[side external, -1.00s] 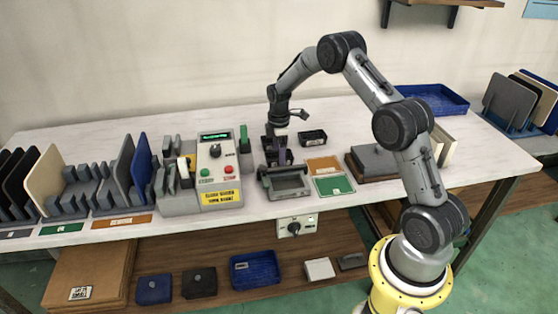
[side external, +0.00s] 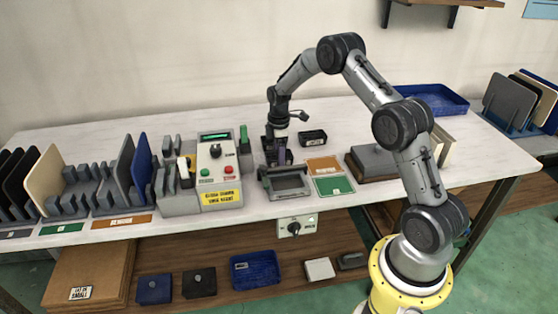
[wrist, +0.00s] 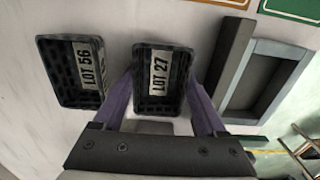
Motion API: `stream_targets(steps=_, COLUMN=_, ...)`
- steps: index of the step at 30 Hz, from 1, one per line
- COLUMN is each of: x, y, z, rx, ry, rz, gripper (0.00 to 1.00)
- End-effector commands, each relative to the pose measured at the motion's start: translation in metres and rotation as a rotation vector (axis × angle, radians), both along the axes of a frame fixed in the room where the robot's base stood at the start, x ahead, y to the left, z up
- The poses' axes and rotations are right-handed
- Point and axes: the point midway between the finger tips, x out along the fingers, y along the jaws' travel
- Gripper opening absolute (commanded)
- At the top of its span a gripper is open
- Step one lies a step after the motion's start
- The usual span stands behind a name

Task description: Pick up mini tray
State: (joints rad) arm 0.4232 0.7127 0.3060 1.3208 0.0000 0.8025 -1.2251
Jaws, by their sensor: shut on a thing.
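A small black mini tray labelled "LOT 27" (wrist: 160,80) sits between the two purple fingers of my gripper (wrist: 161,88) in the wrist view. The fingers are shut on its sides. In the side view my gripper (side external: 277,158) points down at the bench, and the tray there is mostly hidden by the fingers. I cannot tell whether it is clear of the surface. A second black mini tray, "LOT 56" (wrist: 78,75), lies just left of it in the wrist view. It also shows right of my gripper in the side view (side external: 313,137).
A grey frame fixture (side external: 287,183) stands close in front of my gripper. Orange (side external: 324,165) and green (side external: 334,186) cards lie to its right. A control box (side external: 218,165) stands to the left. A blue tray (side external: 432,98) lies at the back right.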

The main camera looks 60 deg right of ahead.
Motion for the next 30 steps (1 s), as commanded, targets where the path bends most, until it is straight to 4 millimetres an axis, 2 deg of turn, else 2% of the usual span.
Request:
stream_targets(steps=1, x=0.000, y=0.000, z=0.000, rx=0.000, ry=0.000, rz=0.000, gripper=0.39)
stream_targets(steps=4, x=0.000, y=0.000, z=0.000, rx=0.000, ry=0.000, rz=0.000, gripper=0.21)
stream_targets(steps=5, x=0.000, y=0.000, z=0.000, rx=0.000, ry=0.000, rz=0.000, gripper=0.20)
stream_targets(steps=13, x=0.000, y=0.000, z=0.002, rx=0.000, ry=-0.001, rz=0.000, gripper=0.19)
stream_targets(steps=17, x=0.001, y=0.000, z=0.011, rx=-0.002, ry=-0.004, rz=0.000, gripper=0.19)
stream_targets(steps=23, x=-0.002, y=0.001, z=0.041, rx=-0.001, ry=-0.004, rz=0.000, gripper=0.19)
stream_targets(steps=30, x=-0.042, y=0.019, z=0.092, rx=-0.002, ry=-0.005, rz=0.000, gripper=0.19)
